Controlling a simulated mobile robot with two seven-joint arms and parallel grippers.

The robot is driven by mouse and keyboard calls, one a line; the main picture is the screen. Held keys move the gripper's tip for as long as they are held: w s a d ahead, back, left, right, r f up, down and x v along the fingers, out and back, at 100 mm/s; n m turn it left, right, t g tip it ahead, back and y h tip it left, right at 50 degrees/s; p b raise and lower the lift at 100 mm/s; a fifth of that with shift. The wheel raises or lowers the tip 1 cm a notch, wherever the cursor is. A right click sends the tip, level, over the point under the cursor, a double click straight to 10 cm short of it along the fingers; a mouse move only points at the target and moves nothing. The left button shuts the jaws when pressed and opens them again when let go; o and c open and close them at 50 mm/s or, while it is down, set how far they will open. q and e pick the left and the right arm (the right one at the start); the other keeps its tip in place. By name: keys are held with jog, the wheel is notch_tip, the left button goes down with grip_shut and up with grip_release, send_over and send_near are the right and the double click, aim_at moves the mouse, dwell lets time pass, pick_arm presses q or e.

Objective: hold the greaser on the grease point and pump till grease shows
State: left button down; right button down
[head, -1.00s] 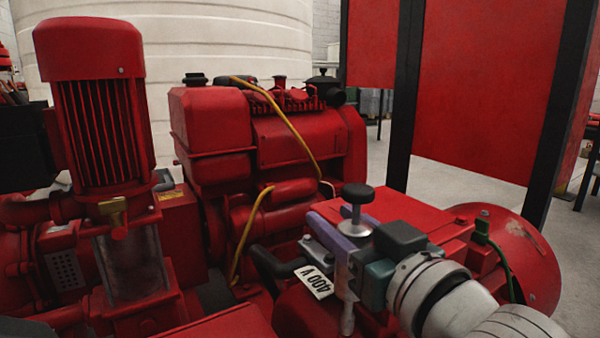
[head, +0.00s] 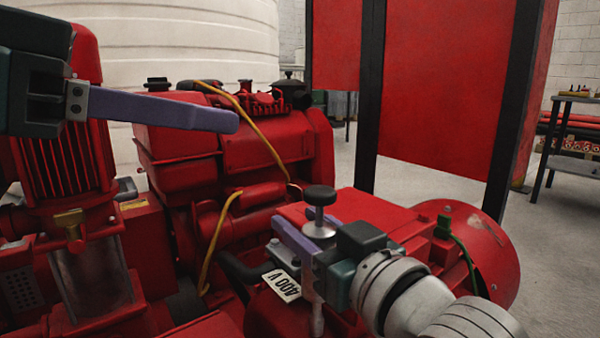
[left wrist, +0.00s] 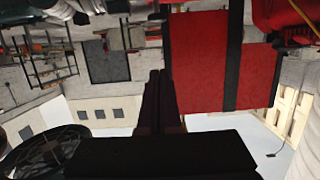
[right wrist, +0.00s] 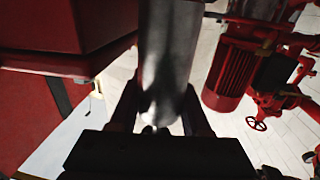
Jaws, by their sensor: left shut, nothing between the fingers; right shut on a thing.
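The greaser, a silver cylinder with a black knob (head: 320,196) on top, stands roughly upright in my right gripper (head: 305,250). The gripper is shut on it, above the red machine with the 400 V label (head: 283,285). In the right wrist view, the greaser's silver barrel (right wrist: 168,60) lies between the fingers. My left gripper (head: 225,121) is shut and empty, raised at the upper left in front of the red engine. Its closed fingers (left wrist: 158,95) show in the left wrist view. I cannot make out the grease point, nor any grease.
A red engine (head: 225,140) with a yellow hose stands behind. A red vertical pump (head: 60,160) stands at the left. A red panel (head: 445,90) on black posts rises behind the machine. A green cable (head: 465,250) runs over the machine's round end.

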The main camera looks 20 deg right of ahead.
pick_arm(q)
send_over(320, 195)
jog(key=a, duration=0.2)
notch_tip(320, 195, down, 2)
jog(key=shift+w+d+f, duration=0.1)
jog(key=shift+w+f, duration=0.1)
jog(key=shift+f, duration=0.9)
jog(key=shift+w+f, duration=0.15)
jog(key=shift+f, duration=0.95)
